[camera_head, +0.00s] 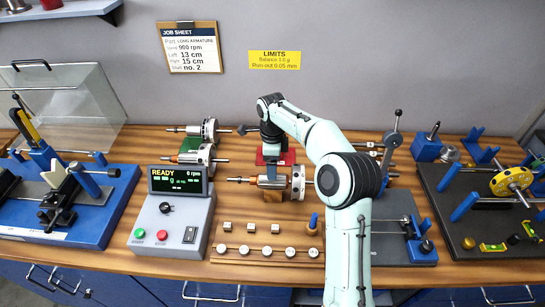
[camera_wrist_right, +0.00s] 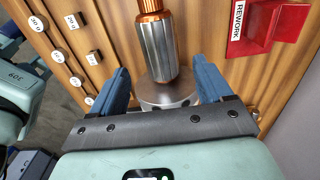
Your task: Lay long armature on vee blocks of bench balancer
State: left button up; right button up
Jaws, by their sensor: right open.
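An armature (camera_head: 270,181) with a copper winding, a steel core and a grey disc at its right end lies crosswise at the bench's middle. The right wrist view shows its steel core (camera_wrist_right: 160,52). My right gripper (camera_wrist_right: 161,68) is open, pointing down, with its fingers on either side of the core; contact cannot be told. In the head view the gripper (camera_head: 271,163) is just above and behind the armature. The blue bench balancer (camera_head: 108,212) stands at the left, with dark uprights, a blue post and no armature across it. My left gripper is not in view.
A control box (camera_head: 173,226) reading READY 0 rpm stands between balancer and armature. Other armatures (camera_head: 200,159) lie behind it. A weight board (camera_head: 240,257) is in front. The red REWORK tray (camera_wrist_right: 262,30) is near the gripper. A clear guard (camera_head: 70,105) stands behind the balancer.

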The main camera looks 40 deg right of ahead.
aim_at(276, 181)
jog(key=f+b, duration=0.1)
jog(key=f, duration=0.2)
jog(key=f+b, duration=0.1)
jog(key=f, duration=0.3)
jog(key=shift+s+f, duration=0.2)
jog(key=shift+f, duration=0.05)
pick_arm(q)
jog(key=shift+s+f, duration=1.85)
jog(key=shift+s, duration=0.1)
pick_arm(e)
jog(key=shift+w+f, duration=0.15)
jog(key=shift+f, duration=0.45)
jog(key=c, duration=0.7)
jog(key=o, duration=1.1)
jog(key=shift+r, duration=0.15)
